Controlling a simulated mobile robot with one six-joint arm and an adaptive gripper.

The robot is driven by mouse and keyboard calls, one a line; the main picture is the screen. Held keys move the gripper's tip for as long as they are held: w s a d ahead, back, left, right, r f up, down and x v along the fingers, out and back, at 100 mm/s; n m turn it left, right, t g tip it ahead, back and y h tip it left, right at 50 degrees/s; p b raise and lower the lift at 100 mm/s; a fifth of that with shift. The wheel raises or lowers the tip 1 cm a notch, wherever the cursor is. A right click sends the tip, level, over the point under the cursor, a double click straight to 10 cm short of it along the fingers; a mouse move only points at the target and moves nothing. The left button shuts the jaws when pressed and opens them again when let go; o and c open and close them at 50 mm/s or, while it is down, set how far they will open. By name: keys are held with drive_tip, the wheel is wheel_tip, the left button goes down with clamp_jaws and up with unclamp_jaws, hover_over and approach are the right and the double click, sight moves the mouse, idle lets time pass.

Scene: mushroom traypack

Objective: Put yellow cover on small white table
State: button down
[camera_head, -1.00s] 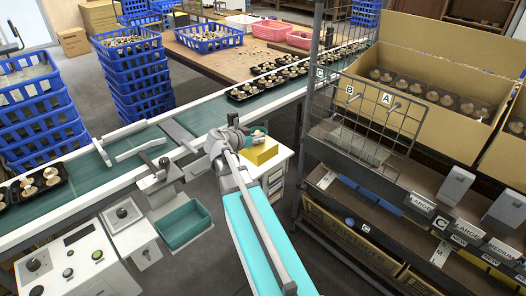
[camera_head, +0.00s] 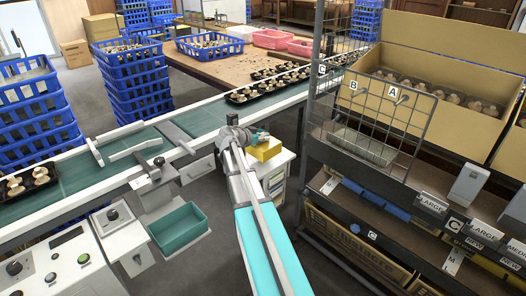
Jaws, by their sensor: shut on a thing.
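The yellow cover (camera_head: 266,151) is a small yellow block shape at the end of my arm, near the middle of the view. My gripper (camera_head: 259,140) is shut on it; the fingers are small and partly hidden by the wrist. The small white table (camera_head: 284,160) is a white cabinet-like stand beside the conveyor, just under and behind the cover. The cover overlaps the table's top in the picture; I cannot tell whether it touches it.
A conveyor (camera_head: 105,160) with mushroom trays runs behind. A wire-and-metal shelf (camera_head: 345,195) with boxes stands close on the right. A green bin (camera_head: 180,228) and a control panel (camera_head: 65,258) are at the left. Stacked blue crates (camera_head: 133,85) stand beyond.

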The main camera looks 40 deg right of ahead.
sight(264, 144)
drive_tip(key=shift+w+d+f, duration=0.2)
drive_tip(key=shift+f, duration=0.15)
drive_tip(key=shift+f, duration=0.1)
drive_tip(key=shift+w+d+f+b, duration=0.35)
drive_tip(key=shift+f+b, duration=0.15)
drive_tip(key=shift+b, duration=0.25)
drive_tip(key=shift+f+b, duration=1.4)
drive_tip(key=shift+s+f, duration=0.1)
drive_tip(key=shift+f, duration=0.05)
drive_tip(key=c, duration=0.6)
unclamp_jaws()
drive_tip(key=shift+r, duration=0.25)
